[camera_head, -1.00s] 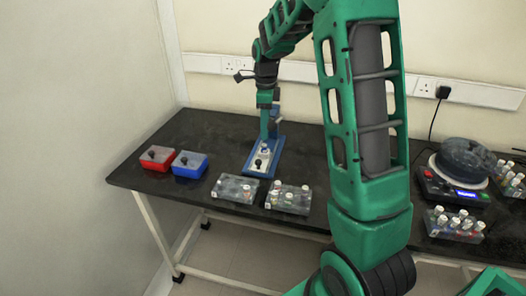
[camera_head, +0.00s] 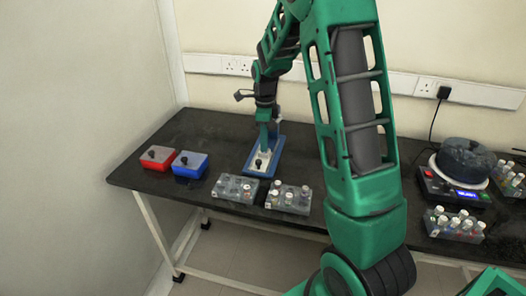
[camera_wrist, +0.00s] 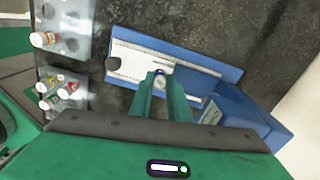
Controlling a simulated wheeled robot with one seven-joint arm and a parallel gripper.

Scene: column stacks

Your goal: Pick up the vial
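The vial (camera_wrist: 160,83) shows in the wrist view as a small pale top at the white plate of a blue device (camera_wrist: 219,69). In the head view the device (camera_head: 277,160) stands on the dark table, and the vial is hard to separate from my fingers. My gripper (camera_wrist: 161,88) points down over the device. Its two green fingers are apart, with the vial top between their tips. Contact with the vial cannot be made out. My gripper (camera_head: 263,144) also shows above the plate in the head view.
A black knob (camera_head: 257,163) sits at the device's near end. Two clear racks (camera_head: 235,188) (camera_head: 289,197) with vials stand in front. A red box (camera_head: 157,158) and a blue box (camera_head: 189,165) are at left. A round machine (camera_head: 455,184) and another rack (camera_head: 454,225) stand at right.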

